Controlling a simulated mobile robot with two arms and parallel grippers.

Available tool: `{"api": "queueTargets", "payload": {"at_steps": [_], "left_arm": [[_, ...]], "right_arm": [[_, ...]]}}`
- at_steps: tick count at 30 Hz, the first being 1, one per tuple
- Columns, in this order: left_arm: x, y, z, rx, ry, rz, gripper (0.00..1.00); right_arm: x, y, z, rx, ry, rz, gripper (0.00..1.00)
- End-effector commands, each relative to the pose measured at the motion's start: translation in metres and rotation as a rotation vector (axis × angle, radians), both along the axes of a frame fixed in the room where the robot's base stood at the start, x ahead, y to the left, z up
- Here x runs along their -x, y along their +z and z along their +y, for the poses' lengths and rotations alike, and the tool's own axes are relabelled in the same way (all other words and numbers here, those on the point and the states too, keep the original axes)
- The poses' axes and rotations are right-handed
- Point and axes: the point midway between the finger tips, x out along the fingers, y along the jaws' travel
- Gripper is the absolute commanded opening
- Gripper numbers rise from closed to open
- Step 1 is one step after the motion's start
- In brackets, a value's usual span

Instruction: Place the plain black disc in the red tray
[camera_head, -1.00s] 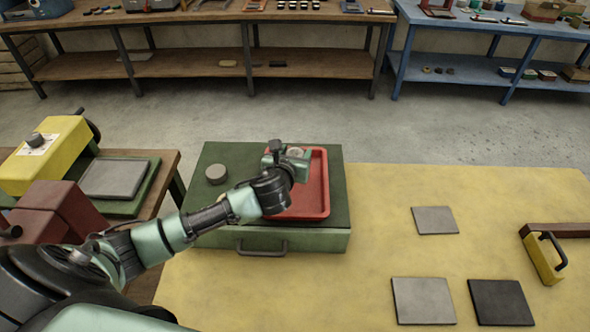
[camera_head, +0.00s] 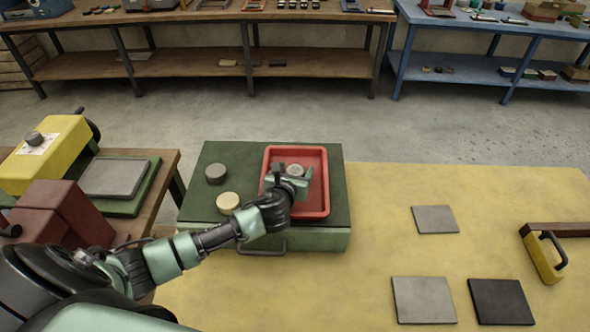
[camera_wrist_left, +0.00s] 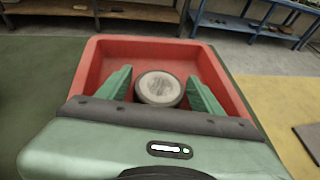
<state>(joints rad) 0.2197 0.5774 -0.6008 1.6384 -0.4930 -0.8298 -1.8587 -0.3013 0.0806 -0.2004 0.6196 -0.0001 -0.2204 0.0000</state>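The red tray (camera_head: 318,207) sits on the green case; the left wrist view also shows its wall (camera_wrist_left: 235,92). A round disc with a dark side and a pale, scuffed top (camera_head: 295,170) is inside the tray and appears to rest on its floor. In the left wrist view, this disc (camera_wrist_left: 159,88) lies between my two green fingertips, with a narrow gap on each side. My left gripper (camera_head: 290,175) is open around it, low over the tray. A dark grey disc (camera_head: 216,173) and a beige disc (camera_head: 228,203) lie on the case, left of the tray. My right gripper is out of view.
The green case (camera_head: 320,238) stands on the yellow table (camera_head: 380,245), its handle at the front. Flat square plates (camera_head: 435,219) and a yellow-ended handled tool (camera_head: 543,258) lie to the right. A yellow machine (camera_head: 45,155) and dark red blocks stand on the left.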

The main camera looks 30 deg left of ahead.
Motion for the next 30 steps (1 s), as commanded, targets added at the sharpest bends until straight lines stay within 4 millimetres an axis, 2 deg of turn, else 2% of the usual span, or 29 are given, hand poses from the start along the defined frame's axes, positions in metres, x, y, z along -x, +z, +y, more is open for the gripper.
{"api": "queueTargets", "payload": {"at_steps": [11,14,30], "left_arm": [[0.000,0.003,0.000,0.001,-0.001,0.000,0.75],[0.007,0.005,-0.002,0.001,-0.001,0.001,0.75],[0.094,0.041,-0.025,0.001,-0.002,0.001,0.75]], "right_arm": [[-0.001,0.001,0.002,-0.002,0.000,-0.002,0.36],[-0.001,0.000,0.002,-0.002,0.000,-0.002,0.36],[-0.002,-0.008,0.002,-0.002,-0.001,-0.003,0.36]]}}
